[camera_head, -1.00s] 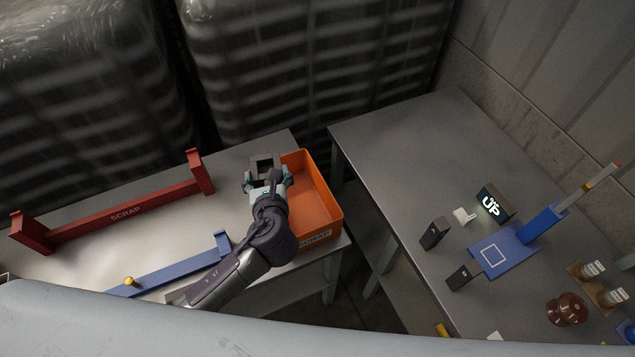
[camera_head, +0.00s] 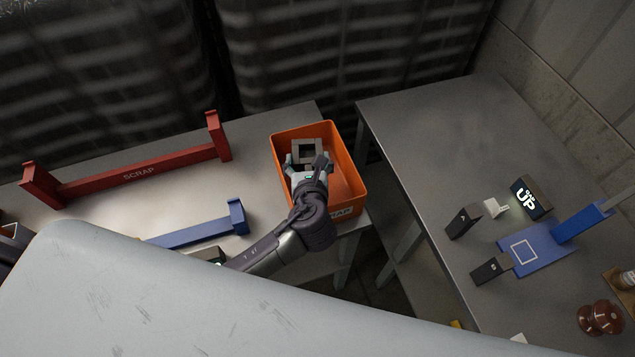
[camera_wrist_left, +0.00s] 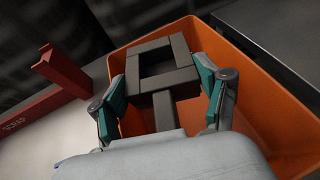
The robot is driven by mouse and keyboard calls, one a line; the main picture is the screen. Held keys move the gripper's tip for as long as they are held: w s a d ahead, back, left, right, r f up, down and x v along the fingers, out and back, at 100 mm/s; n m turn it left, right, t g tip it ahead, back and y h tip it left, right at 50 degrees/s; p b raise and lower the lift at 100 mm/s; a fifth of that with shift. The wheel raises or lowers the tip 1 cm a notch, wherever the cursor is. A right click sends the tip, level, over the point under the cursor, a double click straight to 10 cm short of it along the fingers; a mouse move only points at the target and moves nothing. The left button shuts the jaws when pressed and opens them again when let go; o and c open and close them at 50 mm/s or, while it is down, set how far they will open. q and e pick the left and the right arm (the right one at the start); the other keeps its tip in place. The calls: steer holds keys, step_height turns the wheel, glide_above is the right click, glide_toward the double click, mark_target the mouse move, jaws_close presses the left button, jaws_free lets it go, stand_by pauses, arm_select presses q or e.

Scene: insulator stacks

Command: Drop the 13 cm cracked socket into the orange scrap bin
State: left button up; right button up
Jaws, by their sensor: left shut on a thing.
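My left gripper (camera_head: 306,165) is shut on a dark grey square-framed piece, taken to be the cracked socket (camera_head: 296,150). In the left wrist view the socket (camera_wrist_left: 172,78) is an open square ring with a short stem, between the two teal-padded fingers. No crack can be made out. The orange scrap bin (camera_head: 350,166) stands on the left table, and the socket is over its opening, towards the far left part. Its wall also shows in the left wrist view (camera_wrist_left: 270,85). How high the socket is above the bin floor is hard to tell. My right gripper is not in view.
A red SCRAP rail (camera_head: 140,172) and a blue rail (camera_head: 200,234) lie left of the bin. Across a gap, the right table (camera_head: 430,130) holds a blue fixture (camera_head: 530,250), a lit UP display (camera_head: 530,198), black blocks and a brown insulator (camera_head: 600,318).

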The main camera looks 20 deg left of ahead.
arm_select(q)
steer(key=shift+f, duration=0.2)
steer(key=shift+r, duration=0.1)
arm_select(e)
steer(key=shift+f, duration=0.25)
arm_select(q)
steer(key=o, duration=1.6)
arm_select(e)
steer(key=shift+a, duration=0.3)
arm_select(q)
steer(key=shift+o, duration=0.2)
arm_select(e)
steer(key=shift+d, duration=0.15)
arm_select(q)
steer(key=shift+s, duration=0.2)
steer(key=v, duration=1.1)
steer(key=shift+s+d+r, duration=0.1)
steer(key=shift+s+d, duration=0.05)
steer(key=shift+s, duration=0.2)
